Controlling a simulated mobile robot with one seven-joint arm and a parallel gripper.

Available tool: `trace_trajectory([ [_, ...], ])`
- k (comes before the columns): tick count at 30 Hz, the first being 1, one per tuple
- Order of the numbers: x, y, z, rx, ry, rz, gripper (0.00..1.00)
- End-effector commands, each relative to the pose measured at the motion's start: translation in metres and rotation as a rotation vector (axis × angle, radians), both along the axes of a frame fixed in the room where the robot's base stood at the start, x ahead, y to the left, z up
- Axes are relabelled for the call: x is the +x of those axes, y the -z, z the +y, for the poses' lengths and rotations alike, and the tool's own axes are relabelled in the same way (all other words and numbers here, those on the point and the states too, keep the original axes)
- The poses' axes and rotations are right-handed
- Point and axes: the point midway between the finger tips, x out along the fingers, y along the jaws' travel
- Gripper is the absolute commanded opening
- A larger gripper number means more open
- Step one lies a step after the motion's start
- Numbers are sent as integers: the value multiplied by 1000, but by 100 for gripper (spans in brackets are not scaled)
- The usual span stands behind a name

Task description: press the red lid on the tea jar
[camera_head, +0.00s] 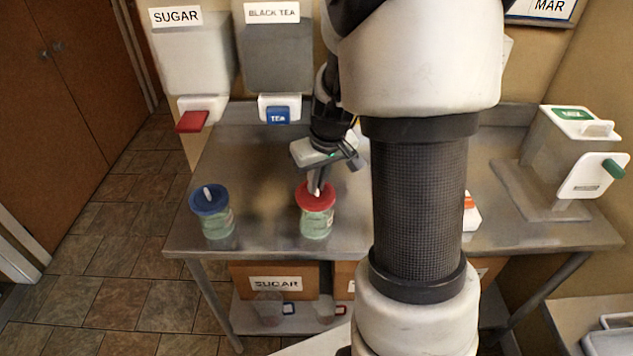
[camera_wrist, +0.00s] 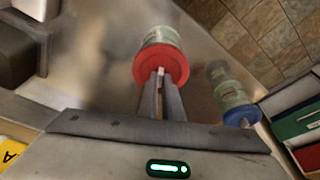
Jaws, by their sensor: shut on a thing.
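The red lid (camera_head: 315,194) sits on top of a pale green jar (camera_head: 317,224) on the metal table. In the wrist view, the red lid (camera_wrist: 161,64) covers the end of the jar (camera_wrist: 160,36) nearest me. My gripper (camera_head: 316,188) is above the jar, with its fingers (camera_wrist: 161,76) shut on the small pale knob in the middle of the lid. The lid looks roughly level on the jar; I cannot tell whether it is fully seated. The fingers hide part of the lid's top.
A similar jar with a blue lid (camera_head: 209,200) stands to the left. Sugar (camera_head: 193,58) and black tea (camera_head: 277,57) dispensers hang behind. A white machine (camera_head: 573,150) stands at the right. The table (camera_head: 265,215) is clear between the two jars.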

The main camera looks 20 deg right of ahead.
Motion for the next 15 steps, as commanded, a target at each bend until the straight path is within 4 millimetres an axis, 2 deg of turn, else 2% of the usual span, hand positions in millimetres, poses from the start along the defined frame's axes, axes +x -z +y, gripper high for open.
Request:
trace_trajectory([
  [5, 0, 0, 0, 0, 0, 0, 0],
  [9, 0, 0, 0, 0, 0, 0, 25],
  [10, 0, 0, 0, 0, 0, 0, 28],
  [15, 0, 0, 0, 0, 0, 0, 28],
])
